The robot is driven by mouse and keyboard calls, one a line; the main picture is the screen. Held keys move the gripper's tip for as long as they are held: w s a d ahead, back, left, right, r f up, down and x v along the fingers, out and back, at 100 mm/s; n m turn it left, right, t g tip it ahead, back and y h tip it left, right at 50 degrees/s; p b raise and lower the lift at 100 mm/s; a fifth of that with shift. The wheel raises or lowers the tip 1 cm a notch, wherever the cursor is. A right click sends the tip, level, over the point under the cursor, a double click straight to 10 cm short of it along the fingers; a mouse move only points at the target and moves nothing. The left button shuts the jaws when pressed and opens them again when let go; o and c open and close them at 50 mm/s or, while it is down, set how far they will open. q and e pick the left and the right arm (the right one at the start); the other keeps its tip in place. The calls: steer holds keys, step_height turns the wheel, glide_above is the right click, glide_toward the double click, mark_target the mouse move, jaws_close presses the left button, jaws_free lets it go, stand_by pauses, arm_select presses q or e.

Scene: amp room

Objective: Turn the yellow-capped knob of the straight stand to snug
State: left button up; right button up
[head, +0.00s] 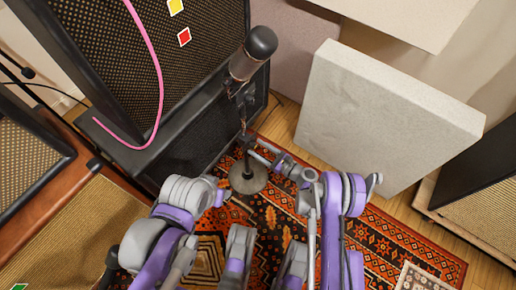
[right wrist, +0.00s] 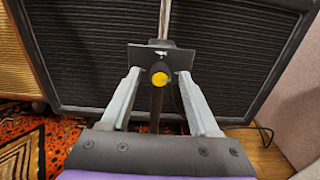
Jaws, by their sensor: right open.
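The straight stand (head: 249,179) has a round grey base on the patterned rug and carries a dark microphone (head: 254,54) at its top. The yellow-capped knob (right wrist: 159,79) faces my right wrist camera, in front of a small black plate on the pole. My right gripper (head: 258,150) is at the stand's pole in the head view. In the right wrist view its two grey fingers are open, one on each side of the knob, with gaps between them and the yellow cap. My left arm (head: 180,205) shows at lower left; I make out no left fingers.
A large speaker cabinet (head: 150,60) with a pink cable (head: 157,70) stands behind and left of the stand. A pale panel (head: 385,115) stands to the right. The rug (head: 385,240) is clear right of my right arm.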

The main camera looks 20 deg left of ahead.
steer(key=shift+w+a, duration=0.1)
steer(key=shift+a, duration=0.15)
jaws_close()
